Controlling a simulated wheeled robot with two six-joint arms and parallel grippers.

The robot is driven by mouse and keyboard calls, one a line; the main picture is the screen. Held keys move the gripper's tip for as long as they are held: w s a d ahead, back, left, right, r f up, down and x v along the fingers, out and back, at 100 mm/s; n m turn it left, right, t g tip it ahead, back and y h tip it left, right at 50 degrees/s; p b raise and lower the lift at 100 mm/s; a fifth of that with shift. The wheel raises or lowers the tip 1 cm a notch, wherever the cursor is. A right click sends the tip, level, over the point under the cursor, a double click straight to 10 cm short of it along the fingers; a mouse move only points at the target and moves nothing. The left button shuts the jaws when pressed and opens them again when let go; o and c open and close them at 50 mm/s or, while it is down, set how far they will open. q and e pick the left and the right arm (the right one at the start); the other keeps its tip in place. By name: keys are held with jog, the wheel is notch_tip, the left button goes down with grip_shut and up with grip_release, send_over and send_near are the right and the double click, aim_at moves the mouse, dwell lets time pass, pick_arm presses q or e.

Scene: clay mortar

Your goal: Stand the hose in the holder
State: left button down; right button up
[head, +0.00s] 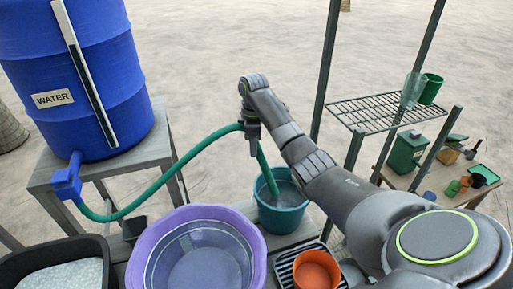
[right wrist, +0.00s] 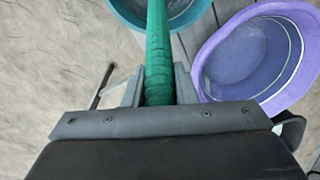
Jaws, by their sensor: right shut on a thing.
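The green hose (head: 178,166) runs from the tap of the blue water barrel (head: 85,75) in an arch up to my right gripper (head: 252,130). My right gripper is shut on it near its free end. That end hangs down into the teal bucket (head: 291,217), which has water in it. In the right wrist view the hose (right wrist: 158,50) passes between the fingers (right wrist: 156,88) towards the teal bucket (right wrist: 133,14). A small dark open box (head: 133,228) below the barrel stand may be the holder; I cannot tell. My left gripper is out of view.
A purple basin with a sieve (head: 253,245) stands at the front, beside a black tub (head: 98,247) of pale material. An orange pot (head: 317,270) sits on a dark tray to the right. A wire shelf (head: 372,112) stands farther right.

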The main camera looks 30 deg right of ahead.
notch_tip(320, 180, up, 6)
jog(key=w+a+p, duration=0.1)
jog(key=p, duration=0.4)
jog(key=shift+w+a, duration=0.25)
dwell(1.0)
